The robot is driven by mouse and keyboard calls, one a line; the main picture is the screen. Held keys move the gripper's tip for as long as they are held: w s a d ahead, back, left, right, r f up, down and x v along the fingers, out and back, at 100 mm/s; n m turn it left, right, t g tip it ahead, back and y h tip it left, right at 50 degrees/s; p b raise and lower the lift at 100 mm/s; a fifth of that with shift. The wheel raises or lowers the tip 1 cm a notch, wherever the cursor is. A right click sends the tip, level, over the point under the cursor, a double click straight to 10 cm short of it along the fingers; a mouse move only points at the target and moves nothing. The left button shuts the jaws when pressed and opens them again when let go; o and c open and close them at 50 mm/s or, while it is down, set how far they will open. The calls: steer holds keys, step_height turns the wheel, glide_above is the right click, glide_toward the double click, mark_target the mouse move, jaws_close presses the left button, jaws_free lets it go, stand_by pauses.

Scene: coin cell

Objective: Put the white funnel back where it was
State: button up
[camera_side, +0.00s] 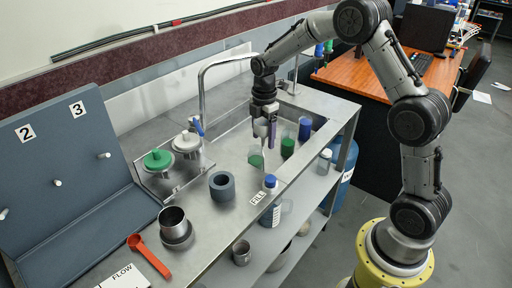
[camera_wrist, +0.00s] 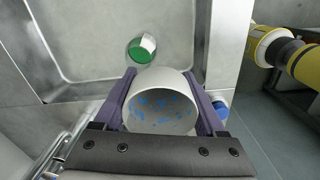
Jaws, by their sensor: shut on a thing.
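The white funnel (camera_wrist: 162,106) is between the two purple fingers of my gripper (camera_wrist: 168,98) in the wrist view. Its wide round mouth faces the camera, and blue specks show inside. In the side view my gripper (camera_side: 268,130) is over the steel sink, shut on the funnel (camera_side: 262,131), which is small and partly hidden by a finger. A narrow pale part points down below it, above or near a clear cup with green contents (camera_side: 255,160). I cannot tell whether they touch. A green round thing (camera_wrist: 142,48) shows beyond the funnel in the wrist view.
A green container (camera_side: 287,147) and a blue one (camera_side: 305,128) stand to the right. A blue-capped bottle (camera_side: 270,210) stands by the FILL label (camera_side: 257,198). A faucet (camera_side: 203,95) rises behind.

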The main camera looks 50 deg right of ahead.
mark_target(256, 148)
steer(key=w+f, duration=0.2)
steer(key=f, duration=0.1)
steer(key=shift+w+d+f, duration=0.25)
steer(key=shift+w+d, duration=0.05)
steer(key=shift+w, duration=0.1)
steer(key=shift+w+f, duration=0.15)
steer(key=shift+f, duration=0.65)
steer(key=shift+w+f, duration=0.15)
steer(key=shift+f, duration=0.65)
steer(key=shift+f, duration=0.2)
steer(key=o, duration=1.3)
